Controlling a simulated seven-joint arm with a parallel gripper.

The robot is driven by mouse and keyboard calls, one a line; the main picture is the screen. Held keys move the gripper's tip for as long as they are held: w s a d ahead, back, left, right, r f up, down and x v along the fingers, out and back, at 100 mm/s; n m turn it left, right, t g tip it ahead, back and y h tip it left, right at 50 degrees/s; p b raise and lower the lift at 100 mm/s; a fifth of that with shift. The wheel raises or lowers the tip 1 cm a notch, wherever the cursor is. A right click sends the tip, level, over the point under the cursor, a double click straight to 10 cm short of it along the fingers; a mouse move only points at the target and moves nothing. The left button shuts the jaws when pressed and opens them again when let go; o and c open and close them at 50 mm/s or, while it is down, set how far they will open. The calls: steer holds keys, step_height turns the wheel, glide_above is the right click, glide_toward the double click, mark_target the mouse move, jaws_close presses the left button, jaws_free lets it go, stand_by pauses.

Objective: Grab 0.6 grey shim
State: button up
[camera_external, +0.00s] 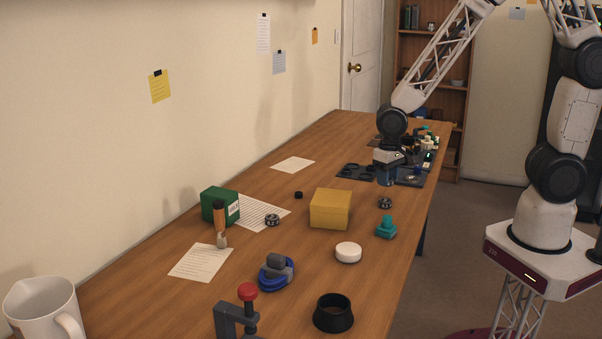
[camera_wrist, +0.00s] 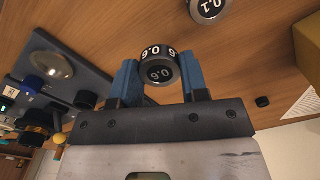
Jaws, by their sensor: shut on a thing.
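The 0.6 shim (camera_wrist: 159,67) is a short dark grey ring with a paler end face and white "0.6" marks, seen in the wrist view. My gripper (camera_wrist: 159,77) has its two blue fingers shut on it, one on each side. In the external view my gripper (camera_external: 387,180) is low over the near edge of the dark mat; the held shim cannot be made out there. A similar ring marked 0.1 (camera_wrist: 208,8) lies apart, beyond the fingertips; a ring (camera_external: 385,203) lies on the table in front of my gripper.
The dark mat (camera_external: 409,182) with lens parts lies beside and behind my gripper. A yellow box (camera_external: 330,209), a teal part (camera_external: 386,228), a white disc (camera_external: 348,252) and a small black cap (camera_external: 298,195) stand nearby. Another ring (camera_external: 272,220) lies by the green box (camera_external: 219,204).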

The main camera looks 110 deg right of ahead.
steer(key=shift+s+a+r, duration=0.1)
steer(key=shift+s+a, duration=0.5)
steer(key=shift+s, duration=0.35)
steer(key=shift+s+a+r, duration=0.1)
steer(key=shift+s+a, duration=0.45)
steer(key=shift+s, duration=0.45)
steer(key=shift+s+a+r, duration=0.1)
steer(key=shift+s+a, duration=0.5)
steer(key=shift+s, duration=0.35)
